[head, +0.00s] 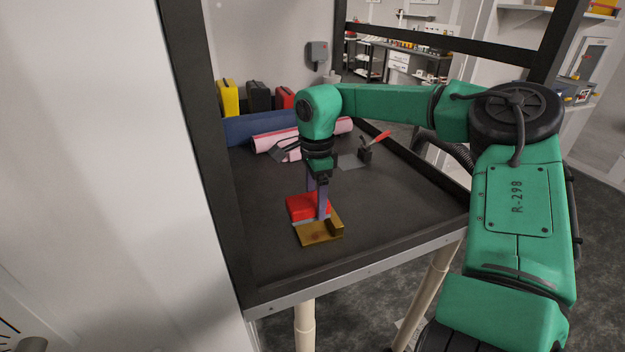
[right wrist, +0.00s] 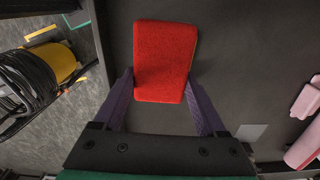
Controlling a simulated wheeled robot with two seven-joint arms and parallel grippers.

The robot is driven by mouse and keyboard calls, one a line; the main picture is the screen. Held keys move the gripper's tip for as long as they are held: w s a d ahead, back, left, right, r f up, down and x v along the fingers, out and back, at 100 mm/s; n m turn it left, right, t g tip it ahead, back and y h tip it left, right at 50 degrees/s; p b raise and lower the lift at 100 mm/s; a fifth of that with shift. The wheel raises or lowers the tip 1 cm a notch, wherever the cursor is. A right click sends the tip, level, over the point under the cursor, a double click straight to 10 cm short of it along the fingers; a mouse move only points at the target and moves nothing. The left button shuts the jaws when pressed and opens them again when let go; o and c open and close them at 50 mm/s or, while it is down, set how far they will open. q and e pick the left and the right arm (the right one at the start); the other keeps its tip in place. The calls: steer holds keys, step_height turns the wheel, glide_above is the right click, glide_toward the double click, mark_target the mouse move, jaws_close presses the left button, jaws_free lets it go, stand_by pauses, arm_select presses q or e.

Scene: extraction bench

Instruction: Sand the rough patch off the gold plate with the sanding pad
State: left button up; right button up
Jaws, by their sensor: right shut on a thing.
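My right gripper (head: 317,207) points down over the bench and is shut on the red sanding pad (head: 302,205). In the right wrist view the pad (right wrist: 165,60) sits between the two purple fingers of the gripper (right wrist: 161,85). The gold plate (head: 316,239) lies on the dark bench top, just in front of the pad in the head view, with a raised darker block on its right side. I cannot tell whether the pad touches the plate. I cannot make out the rough patch. My left gripper is not in view.
Pink rolls (head: 273,140) and a blue bolster (head: 250,128) lie behind, with yellow, black and red cases at the back. A dark stand with a red-handled tool (head: 366,152) is at the back right. Black frame posts edge the bench; its front is clear.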

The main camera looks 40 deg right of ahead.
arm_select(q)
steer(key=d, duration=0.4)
arm_select(e)
steer(key=shift+s+d+f, duration=0.15)
steer(key=shift+d, duration=0.45)
steer(key=shift+s+d+f, duration=0.15)
steer(key=shift+d, duration=0.45)
steer(key=shift+a+f, duration=0.1)
steer(key=shift+a, duration=0.05)
steer(key=f+b, duration=0.1)
steer(key=a+f+b, duration=0.1)
steer(key=shift+w+f+b, duration=0.15)
steer(key=shift+f+b, duration=0.05)
steer(key=shift+b, duration=0.15)
steer(key=b, duration=0.3)
glide_above(320, 237)
step_height(320, 237, down, 4)
steer(key=shift+d+f, duration=0.1)
steer(key=shift+f, duration=0.05)
steer(key=shift+f+b, duration=0.5)
steer(key=shift+b, duration=0.15)
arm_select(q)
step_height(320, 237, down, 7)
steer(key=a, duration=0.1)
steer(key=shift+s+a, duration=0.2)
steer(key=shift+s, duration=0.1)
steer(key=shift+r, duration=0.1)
